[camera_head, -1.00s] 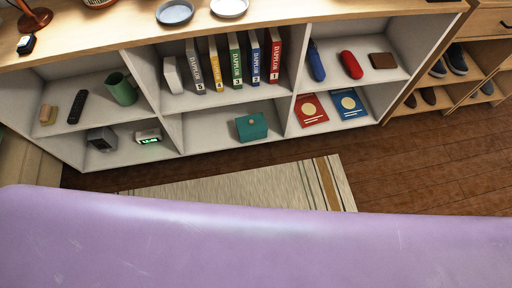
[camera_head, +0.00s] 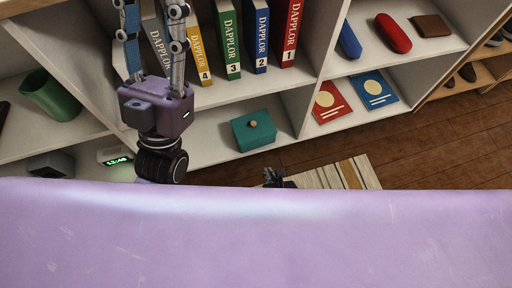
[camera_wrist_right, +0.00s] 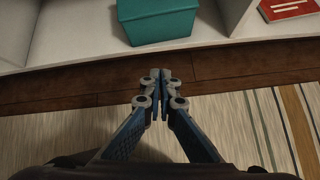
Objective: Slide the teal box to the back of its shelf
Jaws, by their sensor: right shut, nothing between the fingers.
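The teal box (camera_head: 254,132) with a small round brown knob stands on the lower shelf of the middle compartment, close to the front edge. It also shows at the top of the right wrist view (camera_wrist_right: 158,22). My right gripper (camera_wrist_right: 159,78) is shut and empty, over the floor in front of the shelf, apart from the box. In the head view only its dark fingers (camera_head: 274,178) show below the box. My left gripper (camera_head: 152,38) looks open and empty, its fingers apart in front of the books; its tips reach the top edge of the view.
Several numbered books (camera_head: 230,40) stand on the shelf above the box. Red (camera_head: 330,102) and blue (camera_head: 373,91) booklets lie in the compartment to its right. A digital clock (camera_head: 117,158) is at left. A striped rug (camera_head: 340,174) lies in front.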

